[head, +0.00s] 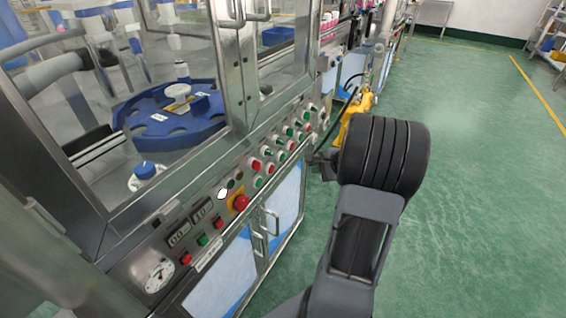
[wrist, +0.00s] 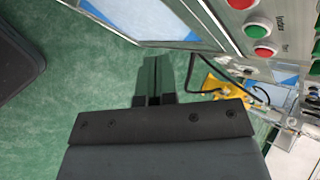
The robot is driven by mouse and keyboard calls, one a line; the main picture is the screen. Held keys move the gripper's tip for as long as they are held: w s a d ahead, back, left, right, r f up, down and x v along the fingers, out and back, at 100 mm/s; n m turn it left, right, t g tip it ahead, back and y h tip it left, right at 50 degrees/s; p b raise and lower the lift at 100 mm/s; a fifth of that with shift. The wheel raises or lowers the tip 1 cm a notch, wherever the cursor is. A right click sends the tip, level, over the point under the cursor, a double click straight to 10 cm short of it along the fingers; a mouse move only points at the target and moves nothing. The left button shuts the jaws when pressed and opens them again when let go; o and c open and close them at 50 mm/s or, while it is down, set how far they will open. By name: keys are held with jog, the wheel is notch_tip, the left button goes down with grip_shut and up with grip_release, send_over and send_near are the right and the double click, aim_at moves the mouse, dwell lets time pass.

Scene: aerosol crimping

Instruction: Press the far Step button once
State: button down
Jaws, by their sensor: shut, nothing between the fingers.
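The control panel of a steel machine carries several red and green buttons in a slanting row (head: 288,130); the far ones lie toward the upper right. Their labels are too small to read in the head view, so I cannot tell which is the far Step button. In the wrist view a green button (wrist: 257,31) and a red button (wrist: 265,50) sit at the upper right with small, unclear labels beside them. My gripper (wrist: 153,62) is shut and empty, apart from the panel, with green floor behind it.
A red emergency stop (head: 241,202) on a yellow plate and a pressure gauge (head: 159,276) are on the nearer panel. Cabinet door handles (head: 270,222) stick out below. A yellow device (head: 358,112) with black cables stands beyond my gripper. Green floor is open to the right.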

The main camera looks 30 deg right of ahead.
aim_at(282, 157)
dwell(0.3)
jog(key=w+a, duration=0.4)
jog(key=w, duration=0.3)
jog(key=shift+w+p, duration=0.4)
jog(key=shift+p, duration=0.05)
jog(key=shift+w+a, duration=0.15)
dwell(2.0)
jog(key=shift+w+a, duration=0.15)
jog(key=shift+w, duration=0.1)
